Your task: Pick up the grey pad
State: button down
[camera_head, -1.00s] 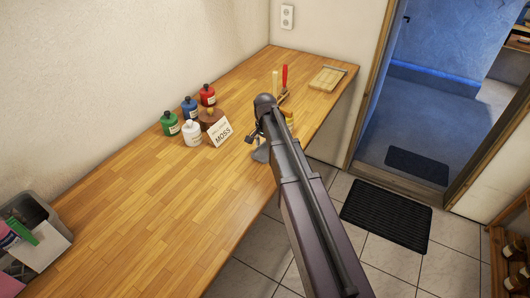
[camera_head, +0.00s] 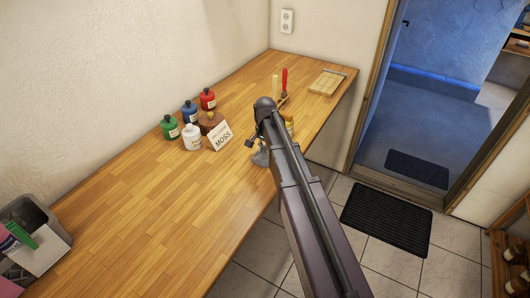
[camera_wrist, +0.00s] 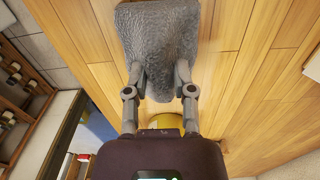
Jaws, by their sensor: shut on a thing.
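The grey pad (camera_wrist: 157,40) is a rough, wrinkled, soft-looking piece at the top of the wrist view. My gripper (camera_wrist: 160,76) is shut on it, with one finger on each side of its near end. In the head view a small part of the pad (camera_head: 261,157) shows beside my arm, near the front edge of the wooden bench. My arm hides most of my gripper there. I cannot tell whether the pad touches the bench top.
On the bench (camera_head: 150,210), several small bottles stand around a MOSS card (camera_head: 221,136). A yellow thing (camera_head: 289,122) is partly behind my arm. A red-handled tool (camera_head: 284,78) and a wooden board (camera_head: 327,81) lie farther back. A grey bin (camera_head: 42,222) stands at left.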

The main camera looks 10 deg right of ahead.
aim_at(265, 148)
jog(key=shift+r, duration=0.15)
notch_tip(265, 148, up, 3)
jog(key=p, duration=0.3)
jog(key=shift+r+p, duration=0.2)
jog(key=shift+p, duration=0.15)
jog(key=s, duration=0.5)
jog(key=s+r+p, duration=0.1)
jog(key=s, duration=1)
jog(key=shift+r, duration=0.15)
jog(key=c, duration=1)
grip_release()
grip_shut()
jog(key=shift+d, duration=0.2)
